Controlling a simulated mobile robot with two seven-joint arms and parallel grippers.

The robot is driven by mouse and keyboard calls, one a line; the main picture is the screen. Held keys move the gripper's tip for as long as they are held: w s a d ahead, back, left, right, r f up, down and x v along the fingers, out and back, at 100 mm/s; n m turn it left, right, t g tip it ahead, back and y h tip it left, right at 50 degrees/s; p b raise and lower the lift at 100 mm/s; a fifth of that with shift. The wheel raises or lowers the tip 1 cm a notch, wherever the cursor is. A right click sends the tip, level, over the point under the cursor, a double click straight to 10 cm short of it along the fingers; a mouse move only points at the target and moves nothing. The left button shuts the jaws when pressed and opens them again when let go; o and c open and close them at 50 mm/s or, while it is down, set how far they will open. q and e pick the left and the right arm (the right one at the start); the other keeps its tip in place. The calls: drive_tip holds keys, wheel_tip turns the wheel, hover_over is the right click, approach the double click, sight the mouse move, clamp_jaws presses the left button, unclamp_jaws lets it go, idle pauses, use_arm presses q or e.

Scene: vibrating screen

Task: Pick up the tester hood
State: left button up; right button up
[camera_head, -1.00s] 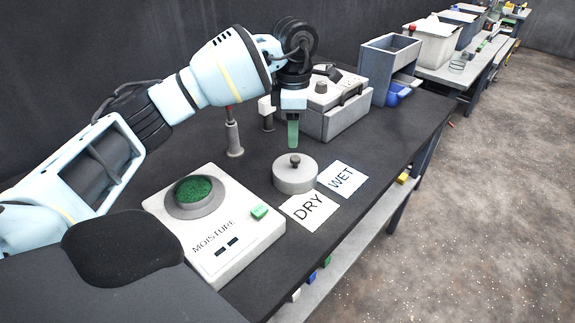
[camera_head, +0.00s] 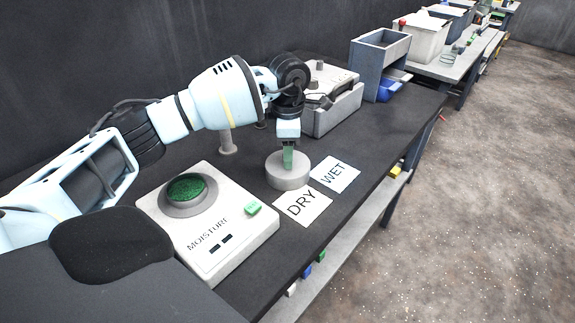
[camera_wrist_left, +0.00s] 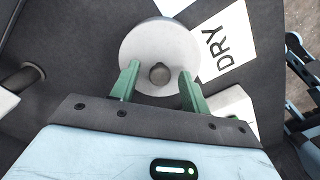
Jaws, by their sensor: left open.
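The tester hood is a round grey lid (camera_head: 288,171) standing on the dark bench beside the moisture tester. My left gripper (camera_head: 288,158) has come down over it, with its green fingers at the lid's top. In the left wrist view the hood (camera_wrist_left: 160,45) shows from above with a dark round knob (camera_wrist_left: 159,73) at its middle. The left gripper's fingers (camera_wrist_left: 159,82) are open, one on each side of the knob, with gaps to it. The moisture tester (camera_head: 208,222) is a white box with a green-filled round dish (camera_head: 187,189) and a green button. My right gripper is not in view.
A DRY card (camera_head: 302,204) and a WET card (camera_head: 335,174) lie just right of the hood. A grey post (camera_head: 226,140) and a white-topped machine (camera_head: 330,100) stand behind it. A grey bin frame (camera_head: 380,65) is farther back.

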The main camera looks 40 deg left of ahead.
use_arm(q)
drive_tip(key=shift+f, duration=0.25)
drive_tip(key=shift+c, duration=0.5)
clamp_jaws()
drive_tip(key=shift+r, duration=0.15)
wheel_tip(320, 180, up, 10)
drive_tip(key=shift+s+f, duration=0.1)
drive_tip(key=shift+f, duration=0.1)
